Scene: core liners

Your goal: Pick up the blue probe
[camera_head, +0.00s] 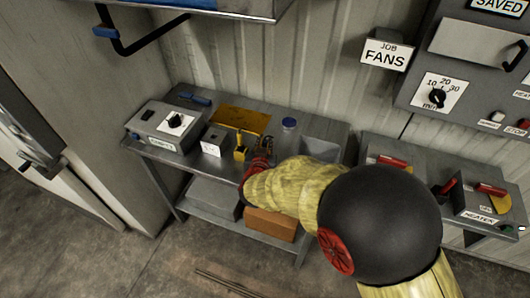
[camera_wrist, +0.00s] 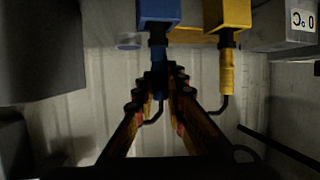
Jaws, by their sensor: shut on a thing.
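The blue probe (camera_wrist: 158,13) shows in the wrist view as a blue block with a dark collar and a slim blue shaft. My gripper (camera_wrist: 161,80) is shut on that shaft, with a finger on each side. A thin dark cable curls below the fingertips. In the head view my gripper (camera_head: 265,147) is at the bench, right of the yellow probe, and I cannot make out the blue probe there. I cannot tell whether the blue probe is clear of its support.
The metal bench (camera_head: 180,158) also carries a white-faced box (camera_head: 214,141), a dial box (camera_head: 165,125), a blue-lidded jar (camera_head: 289,124) and a grey bin (camera_head: 321,151). Lever boxes (camera_head: 480,205) stand right.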

